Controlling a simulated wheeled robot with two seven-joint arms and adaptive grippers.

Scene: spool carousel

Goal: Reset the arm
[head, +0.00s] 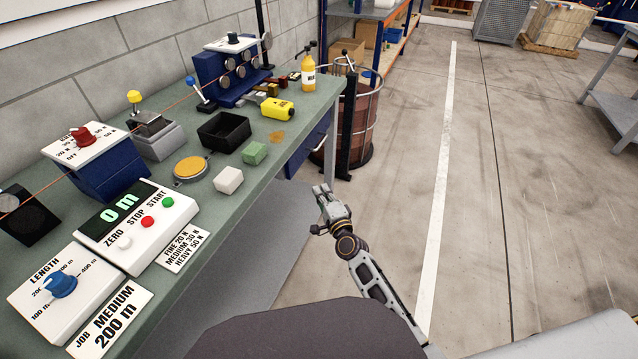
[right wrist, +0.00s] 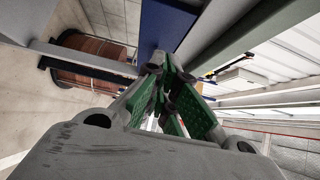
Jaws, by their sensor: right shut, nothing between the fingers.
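My right gripper (head: 322,190) is off the right edge of the green workbench (head: 268,173), over the floor. It is shut and empty, with its fingers pointing away from me. In the right wrist view its green-padded fingers (right wrist: 165,90) come together in the middle of the picture. My left gripper does not show in either view.
The bench carries a LENGTH dial box (head: 65,290), a counter box with buttons (head: 125,230), a black tray (head: 224,131) and a yellow bottle (head: 308,74). A brown drum (head: 360,125) stands beyond the bench end. The floor (head: 400,190) to the right is clear.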

